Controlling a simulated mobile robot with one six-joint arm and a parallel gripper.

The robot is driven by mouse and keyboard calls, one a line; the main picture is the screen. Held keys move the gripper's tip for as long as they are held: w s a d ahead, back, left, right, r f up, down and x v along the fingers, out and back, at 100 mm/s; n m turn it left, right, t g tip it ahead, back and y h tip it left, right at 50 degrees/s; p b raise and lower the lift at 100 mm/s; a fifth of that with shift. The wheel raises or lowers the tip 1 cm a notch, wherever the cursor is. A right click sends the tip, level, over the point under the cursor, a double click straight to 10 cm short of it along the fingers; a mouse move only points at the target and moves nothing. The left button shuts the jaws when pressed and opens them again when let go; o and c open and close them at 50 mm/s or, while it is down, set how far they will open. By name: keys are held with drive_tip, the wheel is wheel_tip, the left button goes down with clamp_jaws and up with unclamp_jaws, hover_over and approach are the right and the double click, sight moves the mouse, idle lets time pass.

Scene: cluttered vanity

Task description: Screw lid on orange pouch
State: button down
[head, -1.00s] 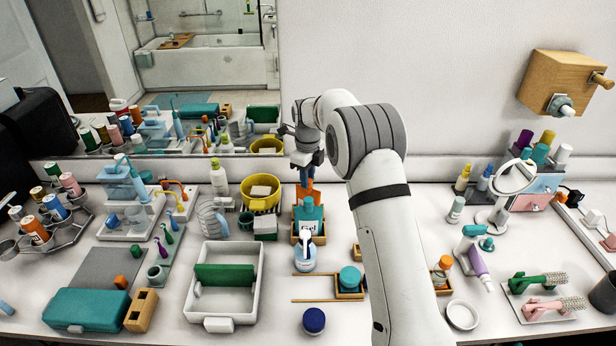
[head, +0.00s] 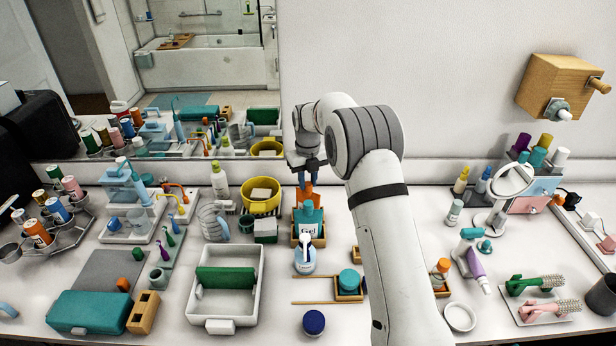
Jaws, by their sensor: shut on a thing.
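The orange pouch (head: 309,192) stands near the back of the counter, in the wooden holder (head: 295,239). The teal pouch marked "Gel" (head: 308,218) stands in front of it and hides its lower part. My gripper (head: 303,184) points down at the top of the orange pouch, with its fingers close together. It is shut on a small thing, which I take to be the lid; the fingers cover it. I cannot tell whether the lid touches the spout.
A yellow basket (head: 247,205) stands just left of the pouches. A white pump bottle (head: 304,258) stands in front of them. A white tray (head: 226,312) with a green divider lies front left. My arm hides counter to the right.

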drive_tip(key=shift+m+p, duration=0.3)
drive_tip(key=c, duration=1.1)
unclamp_jaws()
drive_tip(key=shift+r, duration=0.15)
